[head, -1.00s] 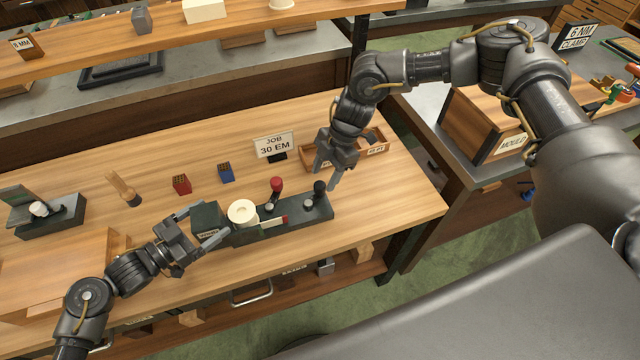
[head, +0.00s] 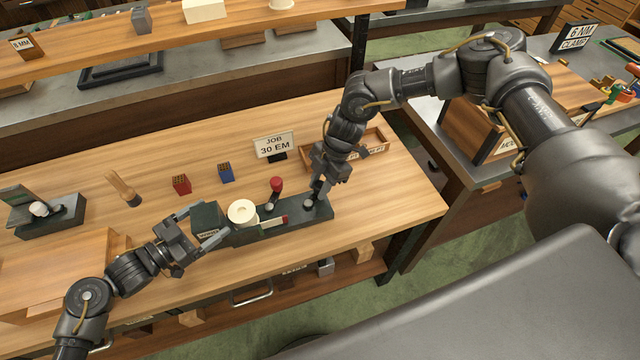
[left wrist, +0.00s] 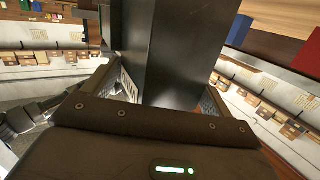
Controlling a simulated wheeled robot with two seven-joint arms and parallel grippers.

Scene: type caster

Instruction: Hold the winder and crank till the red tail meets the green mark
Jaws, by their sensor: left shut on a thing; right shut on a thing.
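The winder is a long dark base (head: 300,219) on the wooden bench with a dark upright block (head: 207,215) at its left end. A cream spool (head: 242,211) sits beside the block. A red-knobbed lever (head: 274,186) stands behind, and a red-tipped tail (head: 281,220) lies along the base to the right of the spool. I cannot make out a green mark. My left gripper (head: 212,221) is shut on the block; the left wrist view shows the block (left wrist: 178,45) between its fingers. My right gripper (head: 318,192) is shut on the black crank knob, mostly hidden by its fingers.
A JOB 30 EM sign (head: 274,146), a blue block (head: 226,173), a red block (head: 181,184) and a brush (head: 124,189) stand behind the winder. A wooden tray (head: 376,139) lies behind my right gripper. The bench's right end is clear.

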